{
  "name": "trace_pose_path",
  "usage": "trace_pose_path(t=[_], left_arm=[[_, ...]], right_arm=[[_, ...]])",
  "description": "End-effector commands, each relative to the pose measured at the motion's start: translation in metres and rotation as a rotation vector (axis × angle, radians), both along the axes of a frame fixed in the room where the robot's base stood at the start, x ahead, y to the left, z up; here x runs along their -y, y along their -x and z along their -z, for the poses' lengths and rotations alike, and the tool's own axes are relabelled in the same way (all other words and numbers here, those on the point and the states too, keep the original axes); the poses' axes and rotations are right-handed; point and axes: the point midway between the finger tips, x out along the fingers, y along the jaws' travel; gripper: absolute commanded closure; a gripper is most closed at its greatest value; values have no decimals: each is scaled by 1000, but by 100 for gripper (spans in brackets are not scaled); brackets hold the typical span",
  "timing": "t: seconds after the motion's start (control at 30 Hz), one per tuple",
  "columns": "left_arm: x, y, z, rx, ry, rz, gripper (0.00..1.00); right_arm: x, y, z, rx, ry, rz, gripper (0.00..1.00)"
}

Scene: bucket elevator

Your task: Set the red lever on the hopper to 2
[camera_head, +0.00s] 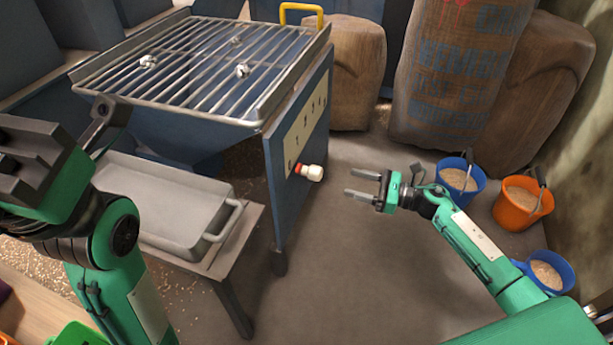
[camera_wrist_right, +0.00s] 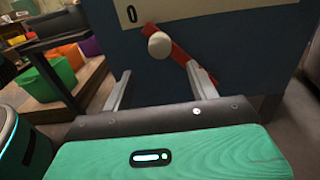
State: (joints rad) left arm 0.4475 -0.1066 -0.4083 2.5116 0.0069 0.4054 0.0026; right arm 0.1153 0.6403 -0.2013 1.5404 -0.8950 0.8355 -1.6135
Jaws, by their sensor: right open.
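The hopper (camera_head: 290,190) is a blue box under a metal grate, with a pale scale plate (camera_head: 306,120) on its right side. The red lever (camera_head: 298,169) with a white knob (camera_head: 315,173) sits at the plate's lower end. In the right wrist view the knob (camera_wrist_right: 160,45) is just below the "0" mark (camera_wrist_right: 131,14), and the red lever (camera_wrist_right: 180,55) slants down to the right. My right gripper (camera_head: 349,183) is open and empty, its fingers pointing at the knob from a short distance.
A grey metal tray (camera_head: 170,200) rests on a stand below the hopper. Blue and orange buckets (camera_head: 523,203) of grain stand at the right. Sacks (camera_head: 460,70) lean at the back. The floor between hopper and buckets is clear.

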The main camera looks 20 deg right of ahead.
Motion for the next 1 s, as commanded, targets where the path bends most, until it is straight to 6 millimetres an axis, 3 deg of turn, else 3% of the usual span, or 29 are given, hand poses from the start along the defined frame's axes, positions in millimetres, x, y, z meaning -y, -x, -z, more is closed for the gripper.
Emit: trace_pose_path(t=[0.17,0.6,0.8,1.0], left_arm=[[-2,2,0,11,9,5,100],[-4,10,7,31,34,20,100],[-4,11,10,31,35,19,100],[-3,10,10,29,34,19,100]], right_arm=[[-19,-13,1,3,-1,-2,40],[-93,-63,1,2,-2,0,40],[-109,-74,0,-1,-2,1,40],[-112,-76,-1,-2,-1,1,40]])
